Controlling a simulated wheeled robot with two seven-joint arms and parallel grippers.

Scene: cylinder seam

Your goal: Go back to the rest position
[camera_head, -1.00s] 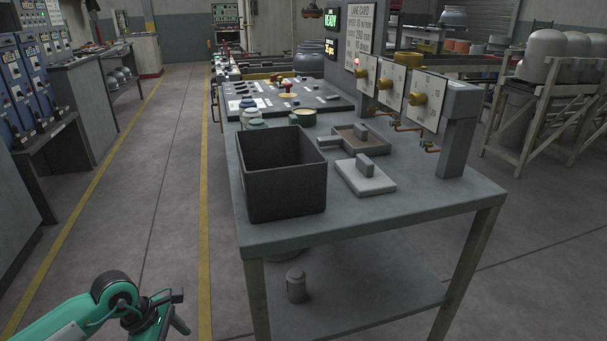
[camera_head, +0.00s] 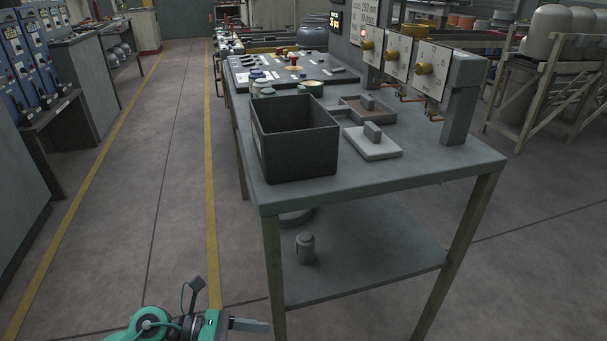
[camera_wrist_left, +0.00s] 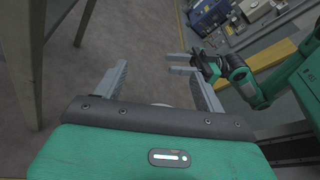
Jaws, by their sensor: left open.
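My left gripper (camera_head: 258,326) is low at the bottom edge of the head view, in front of the table's near left leg and below the tabletop. Part of it is cut off there. In the left wrist view the left gripper (camera_wrist_left: 160,78) has its two fingers wide apart, with bare floor between them and nothing held. My right gripper (camera_wrist_left: 178,63) shows in the upper middle of the left wrist view, at the end of a green arm. Its two grey fingers look apart with nothing between them. The right arm does not show in the head view.
The grey table (camera_head: 430,165) bears a dark open bin (camera_head: 295,150), a pale block with a handle (camera_head: 385,148), a brown tray (camera_head: 350,108) and a control panel (camera_head: 285,70). A small canister (camera_head: 305,248) stands on the lower shelf. The floor left of the table is clear.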

